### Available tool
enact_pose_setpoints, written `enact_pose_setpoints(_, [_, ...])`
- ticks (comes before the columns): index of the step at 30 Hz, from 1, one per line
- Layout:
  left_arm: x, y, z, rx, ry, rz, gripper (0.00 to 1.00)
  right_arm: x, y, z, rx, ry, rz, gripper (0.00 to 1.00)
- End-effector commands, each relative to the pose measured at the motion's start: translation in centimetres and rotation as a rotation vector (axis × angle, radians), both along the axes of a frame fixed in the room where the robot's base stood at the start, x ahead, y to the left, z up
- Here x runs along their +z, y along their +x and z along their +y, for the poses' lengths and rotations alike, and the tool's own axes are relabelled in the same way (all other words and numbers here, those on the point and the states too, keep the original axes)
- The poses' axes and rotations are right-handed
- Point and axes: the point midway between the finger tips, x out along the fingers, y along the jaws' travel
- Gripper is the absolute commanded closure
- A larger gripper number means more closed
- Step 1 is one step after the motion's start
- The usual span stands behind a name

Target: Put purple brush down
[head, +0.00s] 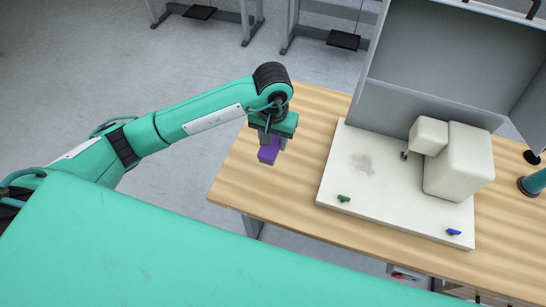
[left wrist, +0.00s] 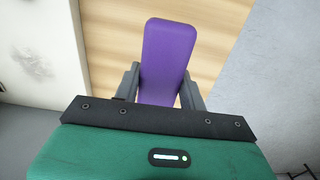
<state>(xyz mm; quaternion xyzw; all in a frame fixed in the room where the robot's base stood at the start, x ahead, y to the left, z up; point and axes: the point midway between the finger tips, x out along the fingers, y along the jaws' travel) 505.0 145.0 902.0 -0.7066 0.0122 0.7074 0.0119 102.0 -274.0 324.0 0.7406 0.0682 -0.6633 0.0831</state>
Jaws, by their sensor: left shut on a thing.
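The purple brush (head: 268,152) is held by my left gripper (head: 270,141) over the left part of the wooden table. In the left wrist view the purple brush (left wrist: 168,62) sits between the two grey fingers of my left gripper (left wrist: 162,85), which are shut on it. Its long purple back faces the camera, and its bristles are hidden. I cannot tell how high the brush is above the wood. My right gripper is not in view, though a teal arm part shows at the right edge of the head view.
The wooden table (head: 240,185) has bare wood under and around the brush. To the right stands a white machine base (head: 390,185) with a block-shaped unit (head: 460,165), a green knob (head: 344,198) and a blue knob (head: 454,232). A grey raised cover (head: 430,50) stands behind. A dark smudge marks the base.

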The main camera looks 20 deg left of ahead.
Motion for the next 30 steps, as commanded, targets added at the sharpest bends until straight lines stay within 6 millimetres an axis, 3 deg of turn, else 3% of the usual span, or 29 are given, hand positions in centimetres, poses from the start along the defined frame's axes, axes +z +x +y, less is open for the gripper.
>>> enact_pose_setpoints(4, [-3.5,-0.2,0.0,0.002,0.000,0.005,0.86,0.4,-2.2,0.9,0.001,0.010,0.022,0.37])
enact_pose_setpoints(9, [-5.9,0.0,0.0,0.001,-0.001,0.001,0.86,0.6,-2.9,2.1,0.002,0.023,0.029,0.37])
enact_pose_setpoints(14, [-6.9,-0.1,0.0,0.000,0.000,0.001,0.86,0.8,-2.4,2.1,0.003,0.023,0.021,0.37])
enact_pose_setpoints(21, [-9.9,-0.1,0.0,0.000,-0.001,0.001,0.86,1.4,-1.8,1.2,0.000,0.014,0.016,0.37])
enact_pose_setpoints(30, [-10.3,0.0,0.0,-0.001,0.000,-0.002,0.86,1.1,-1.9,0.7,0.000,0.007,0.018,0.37])
